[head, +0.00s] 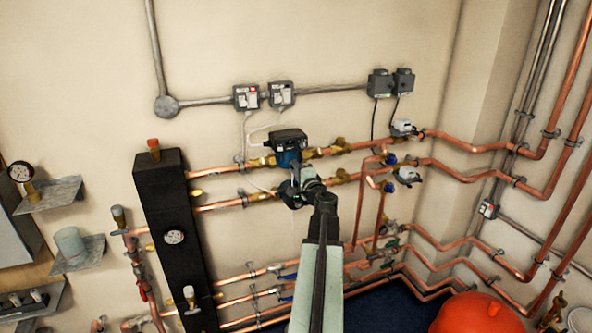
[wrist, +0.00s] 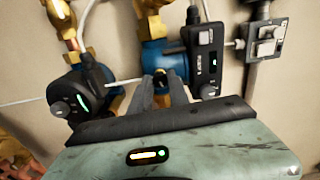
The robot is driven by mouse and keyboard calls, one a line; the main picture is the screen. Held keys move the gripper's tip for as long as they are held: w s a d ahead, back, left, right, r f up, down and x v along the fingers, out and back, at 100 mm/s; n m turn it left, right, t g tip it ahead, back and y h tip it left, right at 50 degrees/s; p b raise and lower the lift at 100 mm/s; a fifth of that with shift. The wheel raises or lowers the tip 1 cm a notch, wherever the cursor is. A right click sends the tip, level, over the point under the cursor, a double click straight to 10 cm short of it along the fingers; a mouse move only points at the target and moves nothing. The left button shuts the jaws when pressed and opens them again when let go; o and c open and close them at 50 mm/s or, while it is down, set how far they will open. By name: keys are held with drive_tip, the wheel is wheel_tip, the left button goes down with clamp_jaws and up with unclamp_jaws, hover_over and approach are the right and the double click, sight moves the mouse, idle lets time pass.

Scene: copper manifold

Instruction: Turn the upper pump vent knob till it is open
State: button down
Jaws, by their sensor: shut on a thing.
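The upper pump (wrist: 151,53) is a blue body on brass fittings, with a black control box (wrist: 205,58) beside it. In the head view the upper pump (head: 289,158) sits on the upper copper pipe. Its vent knob (wrist: 160,77) shows as a small dark piece between my fingertips, mostly hidden by them. My gripper (wrist: 161,85) is shut on this knob, close against the pump face. In the head view my gripper (head: 301,168) reaches up to the pump and hides the knob. I cannot tell the knob's angle.
The lower pump's dark control unit (wrist: 80,92) is close on the left in the wrist view. Two grey switch boxes (head: 247,97) (head: 281,94) are on the wall above. A tall black manifold column (head: 171,210) stands left, and copper pipes run right.

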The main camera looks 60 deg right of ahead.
drive_tip(key=shift+s+f+m, duration=0.1)
drive_tip(key=shift+m, duration=1.1)
drive_tip(key=c, duration=1.3)
unclamp_jaws()
drive_tip(key=shift+o, duration=0.2)
drive_tip(key=shift+m, duration=0.3)
drive_tip(key=v, duration=0.7)
drive_tip(key=shift+s+a, duration=0.2)
drive_tip(key=shift+s, duration=0.15)
